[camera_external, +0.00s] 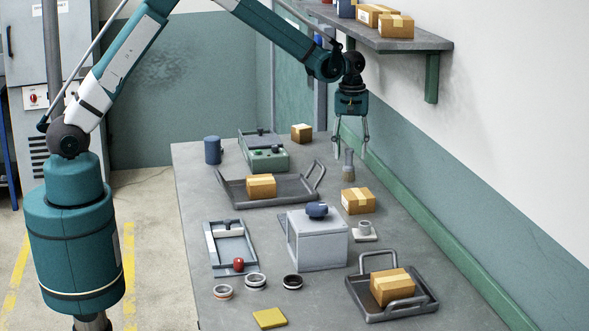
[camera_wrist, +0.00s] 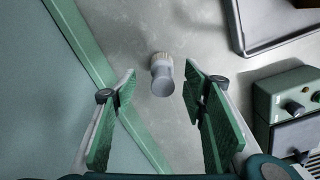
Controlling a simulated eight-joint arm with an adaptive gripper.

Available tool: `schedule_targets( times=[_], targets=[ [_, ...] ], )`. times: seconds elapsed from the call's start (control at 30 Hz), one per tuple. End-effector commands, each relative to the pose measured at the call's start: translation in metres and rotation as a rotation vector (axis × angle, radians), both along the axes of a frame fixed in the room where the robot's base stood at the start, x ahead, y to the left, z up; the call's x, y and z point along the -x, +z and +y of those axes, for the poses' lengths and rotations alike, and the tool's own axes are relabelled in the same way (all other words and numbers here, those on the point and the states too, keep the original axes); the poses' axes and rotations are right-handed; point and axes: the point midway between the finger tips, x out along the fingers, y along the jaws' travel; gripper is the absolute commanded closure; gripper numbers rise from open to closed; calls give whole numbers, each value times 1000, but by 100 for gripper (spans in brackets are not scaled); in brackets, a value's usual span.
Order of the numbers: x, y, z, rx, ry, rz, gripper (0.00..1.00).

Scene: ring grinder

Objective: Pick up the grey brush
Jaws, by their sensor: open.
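The grey brush (camera_external: 348,168) stands upright on the grey table, with a pale bristle end and a grey handle. In the wrist view the brush (camera_wrist: 162,80) shows nearly end-on, in the gap between my finger tips. My gripper (camera_external: 351,148) points down from above, with its fingers spread around or just above the top of the brush. In the wrist view my gripper (camera_wrist: 160,80) is open, with green pads on both sides and a visible gap to the brush on each side. I cannot tell exactly how far down the fingers reach.
A dark tray (camera_external: 292,194) with a cardboard box (camera_external: 261,186) lies left of the brush. A green control box (camera_external: 265,158) stands behind that tray. Another cardboard box (camera_external: 358,201) is in front of the brush. The wall with a green rail runs close on the right.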

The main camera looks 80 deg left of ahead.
Motion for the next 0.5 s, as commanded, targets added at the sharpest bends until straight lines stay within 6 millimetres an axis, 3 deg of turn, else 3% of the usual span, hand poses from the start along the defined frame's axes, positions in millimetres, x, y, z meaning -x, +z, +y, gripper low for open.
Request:
schedule_targets(
  times=[0.5],
  targets=[
    [0, -4, 2, 2, -11, 2, 57]
  ],
)
